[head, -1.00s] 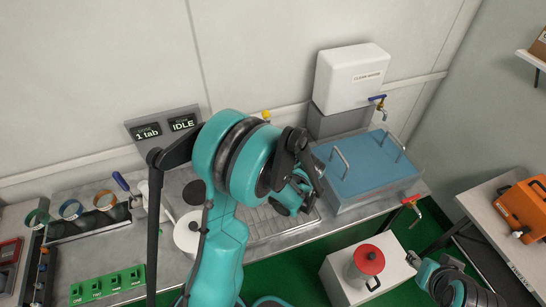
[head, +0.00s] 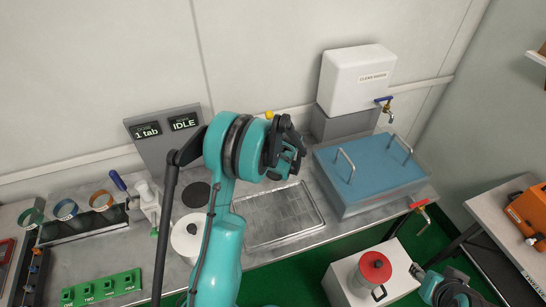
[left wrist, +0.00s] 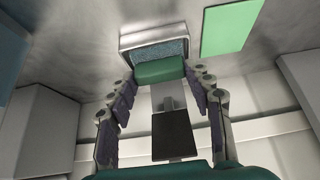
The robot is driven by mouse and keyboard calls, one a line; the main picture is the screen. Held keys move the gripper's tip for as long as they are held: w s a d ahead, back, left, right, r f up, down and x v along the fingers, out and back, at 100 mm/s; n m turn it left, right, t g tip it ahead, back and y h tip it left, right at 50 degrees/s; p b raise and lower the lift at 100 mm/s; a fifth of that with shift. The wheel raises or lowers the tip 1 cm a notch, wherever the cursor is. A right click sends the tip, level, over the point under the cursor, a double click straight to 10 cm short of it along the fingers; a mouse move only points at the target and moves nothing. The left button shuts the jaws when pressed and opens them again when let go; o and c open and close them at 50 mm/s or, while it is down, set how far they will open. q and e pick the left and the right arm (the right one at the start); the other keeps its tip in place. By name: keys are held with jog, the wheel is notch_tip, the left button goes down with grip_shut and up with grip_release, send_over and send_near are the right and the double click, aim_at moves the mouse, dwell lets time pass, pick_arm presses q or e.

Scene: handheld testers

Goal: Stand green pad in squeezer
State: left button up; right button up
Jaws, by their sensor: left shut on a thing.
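My left gripper (head: 296,150) is raised above the back of the counter in the head view, left of the water tank. In the left wrist view its fingers (left wrist: 163,78) close on a green block, which I take for the green pad (left wrist: 160,71). Just beyond the block is a blue-grey textured face in a grey frame (left wrist: 153,49). I cannot tell whether the two touch. The held block cannot be made out in the head view. I cannot identify the squeezer for certain; a white fixture with a blue lever (head: 147,197) stands left of my arm. My right gripper (head: 416,271) is low at the right, its fingers too small to read.
A ridged metal tray (head: 285,215) lies empty below my left gripper. A blue-lidded basin (head: 370,168) stands right of it. A light-green rectangle (left wrist: 230,25) shows beyond my fingers.

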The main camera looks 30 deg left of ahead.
pick_arm(q)
jog(key=shift+w+a+r+g+h+b, duration=0.1)
jog(key=shift+w+a+g+h+b, duration=0.25)
jog(key=shift+g+h, duration=0.25)
jog(key=shift+w+a+g+h+b, duration=0.25)
jog(key=shift+a+g+h, duration=0.15)
jog(key=shift+g+h, duration=0.15)
jog(key=shift+d+f+b, duration=0.1)
jog(key=shift+f+b, duration=0.25)
jog(key=shift+f, duration=0.35)
jog(key=o, duration=1)
jog(key=shift+f, duration=0.1)
